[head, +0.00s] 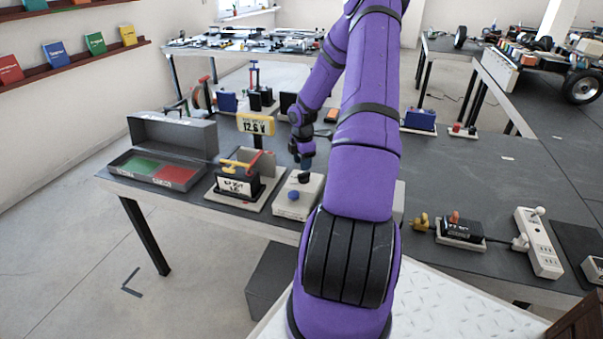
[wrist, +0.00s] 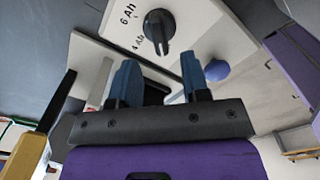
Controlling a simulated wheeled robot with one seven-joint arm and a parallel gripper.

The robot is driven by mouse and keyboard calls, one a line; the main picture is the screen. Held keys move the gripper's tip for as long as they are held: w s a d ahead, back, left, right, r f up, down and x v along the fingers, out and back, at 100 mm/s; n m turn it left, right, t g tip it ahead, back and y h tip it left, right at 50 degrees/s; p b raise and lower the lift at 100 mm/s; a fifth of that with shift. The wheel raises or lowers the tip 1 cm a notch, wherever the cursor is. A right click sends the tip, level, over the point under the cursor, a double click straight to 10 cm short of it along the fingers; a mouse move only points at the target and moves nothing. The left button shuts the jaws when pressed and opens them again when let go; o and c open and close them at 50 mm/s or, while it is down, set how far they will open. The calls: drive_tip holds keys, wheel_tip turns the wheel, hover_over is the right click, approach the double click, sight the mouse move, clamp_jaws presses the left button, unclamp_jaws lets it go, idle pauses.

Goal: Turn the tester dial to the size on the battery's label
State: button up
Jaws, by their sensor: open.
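The tester is a white box (head: 310,200) at the front edge of the bench, with a black dial (head: 304,178) and a blue button (head: 293,195) on top. In the wrist view the dial (wrist: 158,27) has a raised ridge, and the printed marks 6 Ah and 4 Ah lie beside it. Its exact setting is unclear. My gripper (head: 306,163) is just above the dial; in the wrist view its two blue fingers (wrist: 161,70) are apart and empty, short of the dial. The black battery (head: 238,184) stands left of the tester; its white label is too small to read surely.
A yellow sign reading 12.6 V (head: 256,125) stands behind the battery. An open grey case (head: 172,130) with green and red compartments is at left. A second black battery (head: 461,230) and a white power strip (head: 538,242) are at right. My arm hides the bench middle.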

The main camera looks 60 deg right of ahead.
sight(303, 173)
drive_tip(key=shift+f, duration=2.5)
clamp_jaws()
